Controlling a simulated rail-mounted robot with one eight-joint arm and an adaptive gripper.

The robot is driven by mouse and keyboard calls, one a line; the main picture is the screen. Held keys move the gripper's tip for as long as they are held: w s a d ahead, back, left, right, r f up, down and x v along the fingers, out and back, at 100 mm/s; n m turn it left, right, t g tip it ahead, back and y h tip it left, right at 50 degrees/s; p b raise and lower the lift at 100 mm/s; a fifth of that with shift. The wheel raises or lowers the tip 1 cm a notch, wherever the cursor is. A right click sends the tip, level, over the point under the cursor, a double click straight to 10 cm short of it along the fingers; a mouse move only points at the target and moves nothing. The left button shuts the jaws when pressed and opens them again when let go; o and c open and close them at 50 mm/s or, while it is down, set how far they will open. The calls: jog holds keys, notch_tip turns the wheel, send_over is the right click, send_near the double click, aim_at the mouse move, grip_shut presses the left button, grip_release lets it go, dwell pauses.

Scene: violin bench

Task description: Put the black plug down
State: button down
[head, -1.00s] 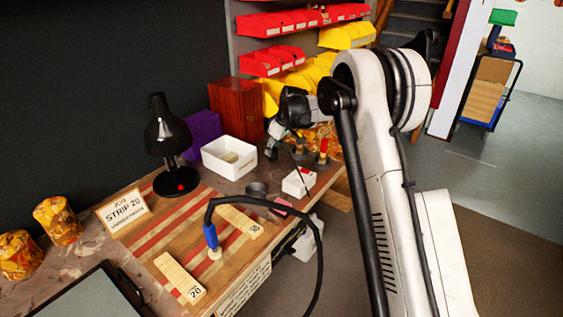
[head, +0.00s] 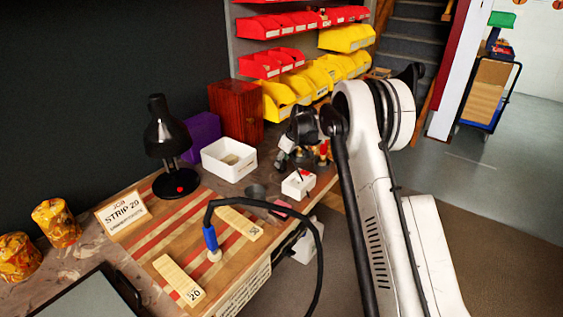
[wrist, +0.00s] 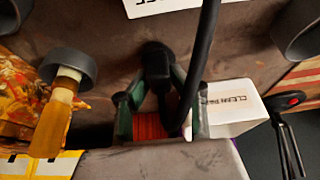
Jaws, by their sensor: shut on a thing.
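My gripper (wrist: 160,95) is shut on the black plug (wrist: 156,62), its two greenish fingers on either side of it in the wrist view. A thick black cable (wrist: 205,60) runs by the plug. The plug's far end merges with the dark shadow, so I cannot tell whether it touches the surface. In the head view my gripper (head: 284,158) hangs low over the right back part of the bench (head: 165,225). The plug is too small and dark to make out there.
A white "clean parts" box (wrist: 228,118) stands close right of the gripper in the wrist view. A grey cup with a wooden-handled tool (wrist: 50,125) is to the left. In the head view, a white box with a red top part (head: 298,184) and yellow bins (head: 290,88) are near.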

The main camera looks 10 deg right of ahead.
jog(key=shift+f, duration=0.2)
jog(key=c, duration=1.5)
grip_release()
jog(key=shift+r, duration=0.1)
